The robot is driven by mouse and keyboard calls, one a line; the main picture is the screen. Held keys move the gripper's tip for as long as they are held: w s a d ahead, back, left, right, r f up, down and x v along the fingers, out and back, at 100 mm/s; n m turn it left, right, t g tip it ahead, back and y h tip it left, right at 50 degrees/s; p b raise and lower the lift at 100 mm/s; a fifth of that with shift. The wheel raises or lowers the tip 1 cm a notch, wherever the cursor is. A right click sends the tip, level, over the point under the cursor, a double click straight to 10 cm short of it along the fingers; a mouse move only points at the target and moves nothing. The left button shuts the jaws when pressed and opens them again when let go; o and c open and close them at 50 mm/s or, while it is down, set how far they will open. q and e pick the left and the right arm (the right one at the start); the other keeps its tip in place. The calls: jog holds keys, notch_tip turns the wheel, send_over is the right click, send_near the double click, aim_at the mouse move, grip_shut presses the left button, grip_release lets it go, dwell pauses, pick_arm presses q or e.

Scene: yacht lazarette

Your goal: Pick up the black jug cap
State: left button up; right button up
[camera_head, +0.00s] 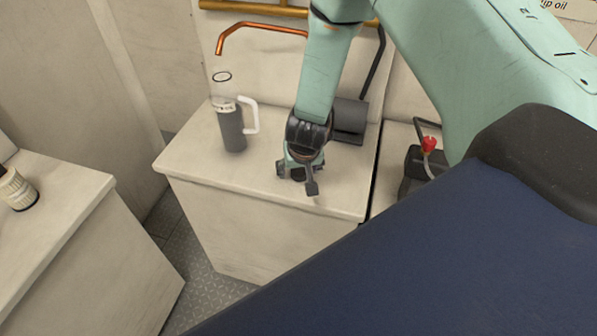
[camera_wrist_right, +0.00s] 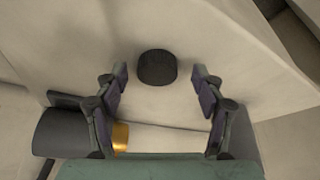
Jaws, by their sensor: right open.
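The black jug cap (camera_wrist_right: 157,67) is a short, dark, ribbed round piece on the pale counter top in the right wrist view. My right gripper (camera_wrist_right: 159,76) is open, with one finger on each side of the cap and a gap on both sides. In the head view my right gripper (camera_head: 296,179) points down over the counter near its front edge, and it mostly hides the cap there. A grey jug (camera_head: 232,130) with a clear upper part and a white handle stands upright on the counter, left of the gripper. My left gripper is not in view.
A dark grey cylinder (camera_head: 350,117) lies on the counter (camera_head: 210,165) behind my right gripper. A copper pipe (camera_head: 262,26) runs above the counter. A red-topped dark item (camera_head: 429,145) stands to the right. Another counter (camera_head: 60,205) holds a pale container (camera_head: 17,188) at left.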

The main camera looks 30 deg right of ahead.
jog(key=shift+d, duration=0.25)
jog(key=c, duration=0.5)
jog(key=shift+a, duration=0.2)
jog(key=shift+c, duration=1.4)
jog(key=shift+d+r, duration=0.1)
jog(key=shift+d+r, duration=0.1)
jog(key=shift+r, duration=0.1)
notch_tip(320, 180, up, 20)
jog(key=p, duration=1.2)
notch_tip(320, 180, up, 7)
send_over(300, 172)
jog(key=shift+s+r, duration=0.1)
jog(key=shift+r, duration=0.1)
